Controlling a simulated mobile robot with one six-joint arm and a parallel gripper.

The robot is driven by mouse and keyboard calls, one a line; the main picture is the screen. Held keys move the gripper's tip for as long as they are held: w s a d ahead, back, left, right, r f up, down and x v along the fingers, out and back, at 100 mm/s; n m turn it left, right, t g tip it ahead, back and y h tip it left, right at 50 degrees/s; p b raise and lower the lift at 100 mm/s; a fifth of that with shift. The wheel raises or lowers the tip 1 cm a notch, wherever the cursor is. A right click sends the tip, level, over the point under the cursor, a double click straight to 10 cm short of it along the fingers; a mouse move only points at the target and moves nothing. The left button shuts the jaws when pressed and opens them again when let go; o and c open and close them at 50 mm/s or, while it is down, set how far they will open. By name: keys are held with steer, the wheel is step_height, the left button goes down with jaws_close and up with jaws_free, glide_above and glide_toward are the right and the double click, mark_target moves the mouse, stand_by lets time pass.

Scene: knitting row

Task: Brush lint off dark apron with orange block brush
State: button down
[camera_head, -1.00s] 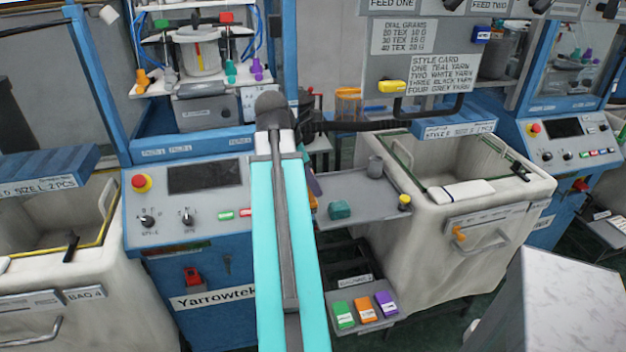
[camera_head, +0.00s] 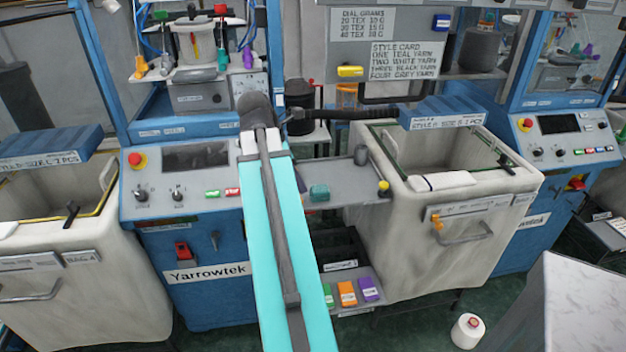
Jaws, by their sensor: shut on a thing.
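My cyan arm reaches up through the middle of the head camera view to a dark rounded joint. My gripper does not show; the arm and joint may hide it. I cannot make out a dark apron. An orange block (camera_head: 347,293) with a white label lies between a green block (camera_head: 328,296) and a purple block (camera_head: 369,289) on a low grey shelf. I cannot tell whether the orange block is a brush. A small orange patch beside my arm on the grey side table (camera_head: 343,185) is too hidden to name.
A teal lump (camera_head: 319,193) and a grey cup (camera_head: 361,155) are on that side table. A large pale bin (camera_head: 395,230) stands to its right, another pale bin (camera_head: 120,275) at left.

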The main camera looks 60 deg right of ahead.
steer(key=w+a+f+n+t, duration=0.1)
steer(key=w+a+f+n, duration=0.15)
steer(key=w+a, duration=0.85)
steer(key=w+a+f, duration=0.2)
steer(key=w+a, duration=0.4)
steer(key=a, duration=0.5)
steer(key=w+a+f+m, duration=0.1)
steer(key=w+a+f, duration=0.1)
steer(key=w+a, duration=0.5)
steer(key=w+a+f, duration=0.2)
steer(key=w+a, duration=0.5)
steer(key=a, duration=1)
steer(key=shift+a+g, duration=0.15)
steer(key=shift+g, duration=0.15)
